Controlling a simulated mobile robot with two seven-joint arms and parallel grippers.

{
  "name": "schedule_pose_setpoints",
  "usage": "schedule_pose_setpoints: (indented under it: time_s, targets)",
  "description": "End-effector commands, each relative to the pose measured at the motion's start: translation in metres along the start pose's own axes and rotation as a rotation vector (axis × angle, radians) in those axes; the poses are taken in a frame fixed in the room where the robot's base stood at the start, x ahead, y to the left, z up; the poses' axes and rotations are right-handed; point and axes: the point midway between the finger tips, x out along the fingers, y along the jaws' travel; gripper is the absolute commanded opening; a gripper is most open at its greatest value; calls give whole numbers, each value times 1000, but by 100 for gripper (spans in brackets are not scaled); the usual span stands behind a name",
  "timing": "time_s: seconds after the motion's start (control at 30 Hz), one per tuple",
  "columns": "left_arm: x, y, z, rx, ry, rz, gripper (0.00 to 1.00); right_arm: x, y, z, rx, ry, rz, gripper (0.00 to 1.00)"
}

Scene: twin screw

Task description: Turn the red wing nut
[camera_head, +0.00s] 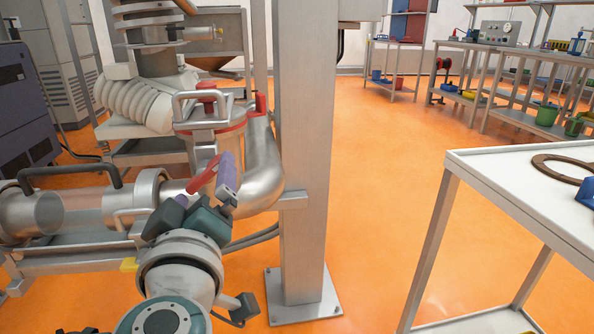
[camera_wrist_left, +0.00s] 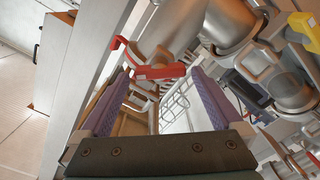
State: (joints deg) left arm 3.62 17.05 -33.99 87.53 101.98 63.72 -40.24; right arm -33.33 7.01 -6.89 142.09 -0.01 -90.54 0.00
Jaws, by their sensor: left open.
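The red wing nut (camera_head: 203,176) shows as a slim red bar beside the steel pipe elbow, in front of the vessel. In the left wrist view the red wing nut (camera_wrist_left: 160,72) lies across the gap just at the fingertips, its right end close to the right finger. My left gripper (camera_head: 205,179) has purple fingers spread apart on either side of the bar. The fingers also frame it in the left wrist view (camera_wrist_left: 156,78). Whether a finger touches it I cannot tell.
The bent steel pipe (camera_head: 264,165) and a thick grey post (camera_head: 305,150) stand close on the right of my gripper. A white-topped table (camera_head: 500,175) stands at the right. Other red fittings (camera_head: 262,104) sit on the vessel behind. The orange floor between post and table is clear.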

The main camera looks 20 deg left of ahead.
Motion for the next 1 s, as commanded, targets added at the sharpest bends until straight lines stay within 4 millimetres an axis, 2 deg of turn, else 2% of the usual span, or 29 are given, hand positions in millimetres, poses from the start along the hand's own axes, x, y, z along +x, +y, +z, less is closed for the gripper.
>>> schedule_pose_setpoints:
  time_s: [0.1, 0.2, 0.47, 1.0]
  targets:
    - [14, 0, 1, 0, 1, 2, 100, 5, 1, 2, -3, -1, 3, 75]
    - [19, 0, 0, 1, 0, 1, 100, 6, 1, 2, -3, -1, 3, 75]
    - [20, 0, 0, 0, -1, 0, 100, 5, 1, 2, -3, 0, 3, 75]
    - [19, 0, 0, -1, -1, 1, 39, 5, -1, 1, 4, 2, -3, 75]
